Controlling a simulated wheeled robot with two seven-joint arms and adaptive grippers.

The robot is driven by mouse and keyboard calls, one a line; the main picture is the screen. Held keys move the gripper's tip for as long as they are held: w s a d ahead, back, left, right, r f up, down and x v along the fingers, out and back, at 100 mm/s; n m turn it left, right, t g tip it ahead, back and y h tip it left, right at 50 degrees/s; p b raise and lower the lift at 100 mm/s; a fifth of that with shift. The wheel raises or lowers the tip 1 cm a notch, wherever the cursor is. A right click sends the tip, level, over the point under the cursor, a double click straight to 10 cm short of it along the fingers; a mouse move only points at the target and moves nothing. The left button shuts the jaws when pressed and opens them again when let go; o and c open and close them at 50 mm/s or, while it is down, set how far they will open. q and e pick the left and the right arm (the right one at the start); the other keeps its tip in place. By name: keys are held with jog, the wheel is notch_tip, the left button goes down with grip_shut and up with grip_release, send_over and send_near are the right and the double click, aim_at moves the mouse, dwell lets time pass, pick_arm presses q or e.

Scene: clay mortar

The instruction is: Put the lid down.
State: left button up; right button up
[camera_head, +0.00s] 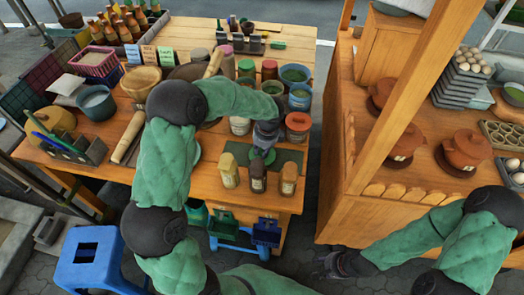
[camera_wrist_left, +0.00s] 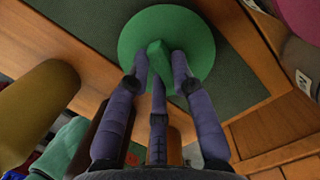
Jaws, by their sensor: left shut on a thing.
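The green lid (camera_wrist_left: 200,35) is a flat round disc with a block-shaped knob (camera_wrist_left: 160,62). My left gripper (camera_wrist_left: 160,75) is shut on that knob, with its fingers around it. In the head view the left gripper (camera_head: 264,142) points down over the dark green mat (camera_head: 290,160) at the table's front, and only a small part of the lid (camera_head: 257,155) shows below it. The lid lies over the mat in the wrist view; I cannot tell whether it touches it. My right gripper (camera_head: 338,264) hangs low over the paving, away from the table, its fingers too small to judge.
A mustard jar (camera_head: 229,172), a dark jar (camera_head: 258,178) and an amber jar (camera_head: 288,180) stand along the table's front edge. A red-lidded jar (camera_head: 297,124) stands just behind the mat. Several more jars stand farther back. A wooden stall counter (camera_head: 335,205) is at the right.

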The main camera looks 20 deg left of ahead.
pick_arm(q)
jog(key=shift+f, duration=0.1)
jog(key=o, duration=0.9)
jog(key=shift+o, duration=0.2)
notch_tip(320, 180, up, 12)
jog(key=d+p, duration=0.1)
jog(key=p, duration=0.2)
jog(key=shift+s+d+p, duration=0.15)
jog(key=shift+d+p, duration=0.25)
